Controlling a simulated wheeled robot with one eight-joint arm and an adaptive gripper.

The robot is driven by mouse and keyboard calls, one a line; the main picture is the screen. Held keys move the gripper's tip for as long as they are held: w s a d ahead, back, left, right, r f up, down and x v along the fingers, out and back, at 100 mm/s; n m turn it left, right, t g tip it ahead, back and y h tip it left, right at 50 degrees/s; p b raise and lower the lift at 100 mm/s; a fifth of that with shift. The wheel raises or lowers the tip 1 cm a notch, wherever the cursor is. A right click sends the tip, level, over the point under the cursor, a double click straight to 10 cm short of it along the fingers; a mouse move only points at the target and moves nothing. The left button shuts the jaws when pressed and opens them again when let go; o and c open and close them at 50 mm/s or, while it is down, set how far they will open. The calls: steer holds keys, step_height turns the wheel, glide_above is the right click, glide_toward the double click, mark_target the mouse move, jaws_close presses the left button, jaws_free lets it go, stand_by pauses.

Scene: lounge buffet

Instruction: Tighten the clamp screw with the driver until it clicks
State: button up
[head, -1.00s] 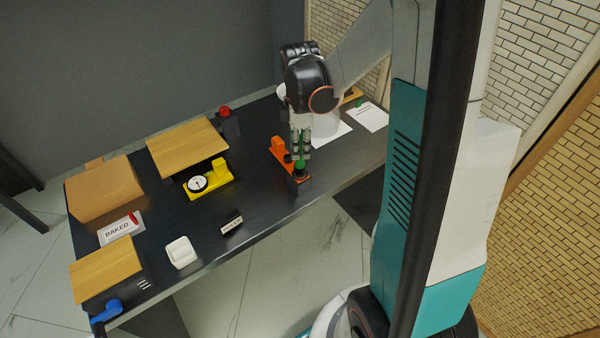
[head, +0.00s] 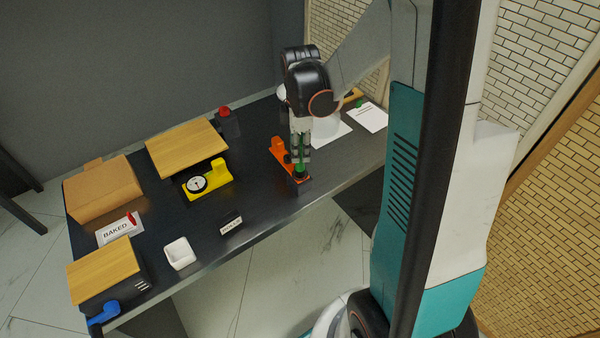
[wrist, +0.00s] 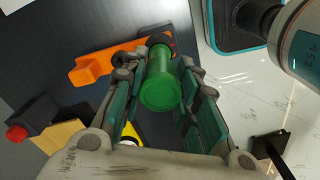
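The green driver (wrist: 162,85) stands between the fingers of my gripper (wrist: 165,62) in the wrist view, its lower end over the dark end block of the orange clamp (wrist: 100,65). The fingertips close on both sides of its lower handle. In the head view my gripper (head: 300,158) points straight down at the near edge of the table, over the dark block of the orange clamp (head: 279,150). A little of the green driver (head: 300,168) shows under the fingertips. The screw and the driver's tip are hidden.
A yellow fixture with a dial (head: 222,176) stands left of the clamp, with a red-topped block (head: 226,118) behind it. A white tray (head: 180,254), a "BAKED" card (head: 116,231) and wood-topped boxes (head: 187,146) are further left. A white sheet (head: 372,117) lies at right.

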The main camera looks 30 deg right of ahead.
steer(key=o, duration=0.4)
steer(key=shift+c, duration=0.2)
steer(key=shift+r, duration=0.1)
step_height(320, 180, up, 12)
steer(key=s+a+r+m+t+h+p, duration=0.1)
steer(key=s+a+r+m+t+h, duration=0.1)
steer(key=s+a+r+m, duration=0.35)
steer(key=s+a+f+m+t+y+b, duration=0.1)
steer(key=s+a+f+m+t+y, duration=0.1)
steer(key=s+a+m+t, duration=0.3)
steer(key=s+a+f+m, duration=0.1)
steer(key=s+a+m, duration=0.1)
steer(key=a, duration=0.1)
steer(key=shift+s+a+f, duration=0.15)
steer(key=shift+s+a, duration=0.05)
steer(key=shift+a, duration=0.2)
